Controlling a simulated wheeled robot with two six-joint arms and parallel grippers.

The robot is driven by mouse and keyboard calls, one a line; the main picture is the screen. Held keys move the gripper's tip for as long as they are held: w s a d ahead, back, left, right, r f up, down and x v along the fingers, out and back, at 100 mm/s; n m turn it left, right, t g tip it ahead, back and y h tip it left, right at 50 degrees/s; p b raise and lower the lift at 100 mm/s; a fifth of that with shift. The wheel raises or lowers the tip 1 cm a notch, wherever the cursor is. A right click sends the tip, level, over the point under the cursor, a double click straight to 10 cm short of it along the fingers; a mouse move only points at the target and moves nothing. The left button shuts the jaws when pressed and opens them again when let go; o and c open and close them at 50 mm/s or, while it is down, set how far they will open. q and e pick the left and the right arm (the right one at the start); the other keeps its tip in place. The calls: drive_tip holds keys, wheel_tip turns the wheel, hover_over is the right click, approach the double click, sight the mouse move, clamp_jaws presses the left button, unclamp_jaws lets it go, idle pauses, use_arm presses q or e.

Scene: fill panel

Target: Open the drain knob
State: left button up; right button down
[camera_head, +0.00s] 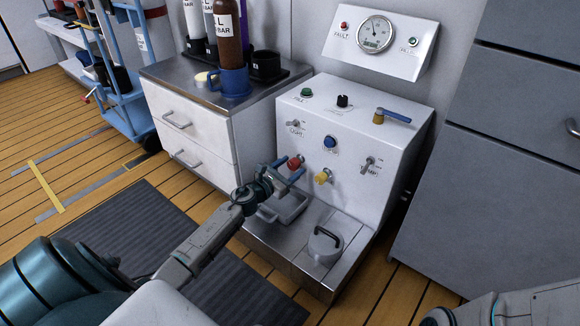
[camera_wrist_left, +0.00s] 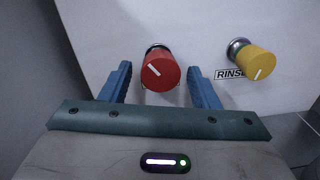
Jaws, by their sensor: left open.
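A red knob (camera_head: 295,162) with a white pointer line sits on the front of the white panel (camera_head: 340,150). In the left wrist view the red knob (camera_wrist_left: 160,70) shows between the two blue fingers, with a gap on each side; its label is mostly hidden behind it. My left gripper (camera_head: 287,172) is open in front of the panel at the knob's height. A yellow knob (camera_head: 322,176) is to its right; in the wrist view the yellow knob (camera_wrist_left: 256,62) has a label reading RINSE. My right gripper is not in view.
Below the knobs is a metal ledge with a small tray (camera_head: 285,207) and a lidded round pot (camera_head: 325,245). A blue button (camera_head: 330,141), switches and a blue-handled valve (camera_head: 392,115) are on the panel. A drawer cabinet (camera_head: 190,125) stands left, grey cabinets right.

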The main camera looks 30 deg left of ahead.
use_arm(q)
drive_tip(key=shift+w, duration=0.1)
drive_tip(key=c, duration=1)
